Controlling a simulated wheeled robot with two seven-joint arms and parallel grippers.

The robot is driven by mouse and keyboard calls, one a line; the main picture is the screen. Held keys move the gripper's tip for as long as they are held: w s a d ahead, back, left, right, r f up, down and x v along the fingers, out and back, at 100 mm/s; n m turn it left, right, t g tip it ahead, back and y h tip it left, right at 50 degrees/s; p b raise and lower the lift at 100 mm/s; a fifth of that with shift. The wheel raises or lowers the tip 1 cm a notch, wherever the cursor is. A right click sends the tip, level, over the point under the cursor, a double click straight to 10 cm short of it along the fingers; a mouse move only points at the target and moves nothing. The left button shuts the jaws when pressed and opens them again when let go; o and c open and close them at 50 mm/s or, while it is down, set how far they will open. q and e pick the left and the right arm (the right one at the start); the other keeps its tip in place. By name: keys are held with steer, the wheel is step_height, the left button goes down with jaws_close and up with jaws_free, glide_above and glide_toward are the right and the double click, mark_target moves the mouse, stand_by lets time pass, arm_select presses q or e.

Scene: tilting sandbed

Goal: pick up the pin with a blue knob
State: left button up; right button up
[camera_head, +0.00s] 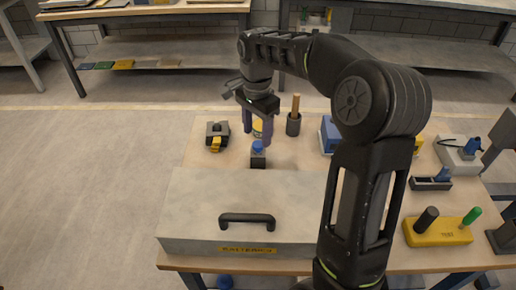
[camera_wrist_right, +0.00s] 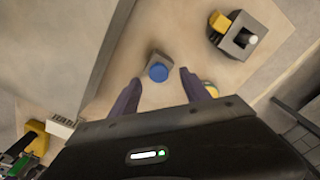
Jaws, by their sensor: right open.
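The pin's blue knob (camera_head: 258,147) sits on top of a small dark block (camera_head: 258,161) on the table, just behind the large grey box. In the right wrist view the blue knob (camera_wrist_right: 158,73) shows from above, on its grey block (camera_wrist_right: 154,59). My right gripper (camera_head: 257,137) points down over it, open and empty. In the wrist view its two fingertips lie on either side of the knob, with gaps to both. The pin's shaft is hidden. My left gripper is not in view.
A grey box (camera_head: 190,205) with a black handle fills the table front. A black-and-yellow block (camera_head: 217,136) stands left of the pin, and a black cup (camera_head: 293,125) with a wooden handle right. A yellow-topped item (camera_head: 257,126) is close behind the gripper. A blue box (camera_head: 329,134) stands farther right.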

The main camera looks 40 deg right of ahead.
mark_target(258, 144)
step_height(258, 144, down, 4)
steer(key=shift+s+d+r, duration=0.1)
steer(key=shift+r, duration=0.1)
steer(key=shift+c, duration=0.3)
jaws_close()
stand_by(0.6)
